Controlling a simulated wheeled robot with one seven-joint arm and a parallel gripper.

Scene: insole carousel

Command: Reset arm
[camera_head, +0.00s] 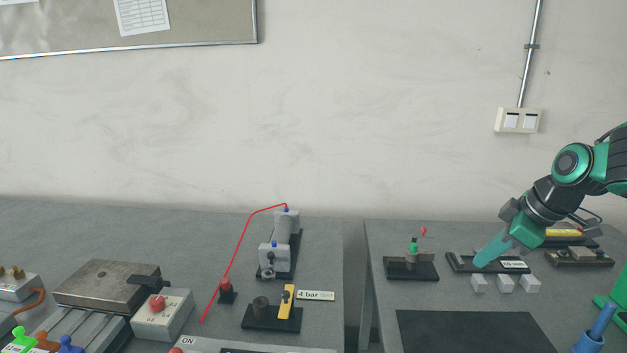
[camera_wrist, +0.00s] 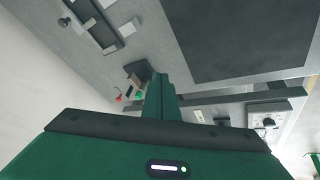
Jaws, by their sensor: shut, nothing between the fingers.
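My gripper (camera_head: 484,262) shows in the head view at the right, reaching down and left over the right table (camera_head: 376,300). Its teal fingers are closed together, with nothing visible between them. The fingertips are close to a dark flat fixture (camera_head: 458,262) with a white label; whether they touch it I cannot tell. In the wrist view my gripper (camera_wrist: 158,82) shows as a shut green finger pair pointing away from the green body.
Around my gripper are a black fixture with a green-topped peg (camera_head: 412,266), several small white cubes (camera_head: 504,284), and a black mat (camera_head: 475,332). A gap separates the left table (camera_head: 150,222), which holds a grey cylinder device (camera_head: 281,240) and a control box (camera_head: 162,315).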

